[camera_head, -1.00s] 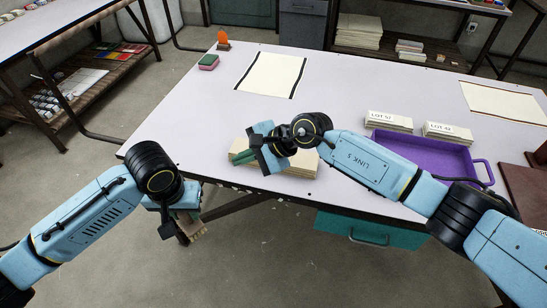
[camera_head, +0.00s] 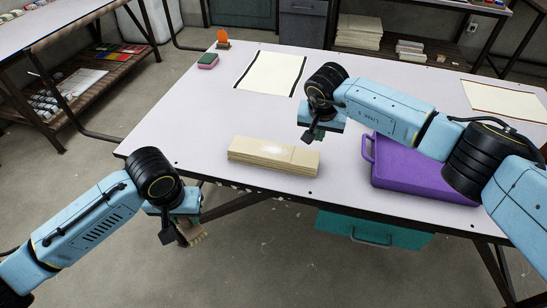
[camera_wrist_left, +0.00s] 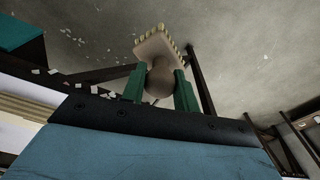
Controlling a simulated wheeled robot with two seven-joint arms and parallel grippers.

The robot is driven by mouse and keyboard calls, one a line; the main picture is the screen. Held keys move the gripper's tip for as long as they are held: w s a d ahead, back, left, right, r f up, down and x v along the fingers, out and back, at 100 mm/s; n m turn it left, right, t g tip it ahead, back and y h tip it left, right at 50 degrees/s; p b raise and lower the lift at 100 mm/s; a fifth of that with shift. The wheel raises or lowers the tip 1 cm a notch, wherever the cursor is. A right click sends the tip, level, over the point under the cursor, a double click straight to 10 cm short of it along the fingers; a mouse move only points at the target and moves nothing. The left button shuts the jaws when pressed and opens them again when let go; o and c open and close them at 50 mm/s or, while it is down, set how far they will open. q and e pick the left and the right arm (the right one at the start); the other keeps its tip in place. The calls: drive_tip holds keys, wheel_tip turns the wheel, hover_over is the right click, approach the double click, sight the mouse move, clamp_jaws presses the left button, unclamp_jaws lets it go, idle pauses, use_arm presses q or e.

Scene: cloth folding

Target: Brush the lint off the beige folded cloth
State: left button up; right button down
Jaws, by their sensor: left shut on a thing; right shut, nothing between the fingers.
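The beige folded cloth (camera_head: 272,156) lies as a thick stack near the table's front edge in the head view. A pale patch shows on its top; I cannot tell lint from glare. My left gripper (camera_head: 184,228) is off the table's front edge, left of and below the cloth, shut on a brush (camera_head: 194,238). In the left wrist view the brush (camera_wrist_left: 158,62) sits between the green fingers, its pale bristles pointing away. My right gripper (camera_head: 312,134) is shut and empty, above the table behind the cloth's right end, apart from it.
A purple tray (camera_head: 420,178) stands right of the cloth, partly behind my right arm. Mats (camera_head: 270,73) lie farther back, with a sponge (camera_head: 207,61) and an orange item (camera_head: 222,39) at the back left. White flecks (camera_wrist_left: 93,90) show near the table edge.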

sight(316, 151)
use_arm(q)
drive_tip(key=shift+f+b, duration=0.55)
drive_tip(key=shift+f, duration=0.2)
use_arm(e)
drive_tip(key=shift+f, duration=1.3)
use_arm(q)
drive_tip(key=shift+f+b, duration=0.45)
use_arm(e)
drive_tip(key=shift+f, duration=0.5)
use_arm(q)
drive_tip(key=shift+r, duration=0.1)
use_arm(e)
drive_tip(key=shift+r, duration=0.1)
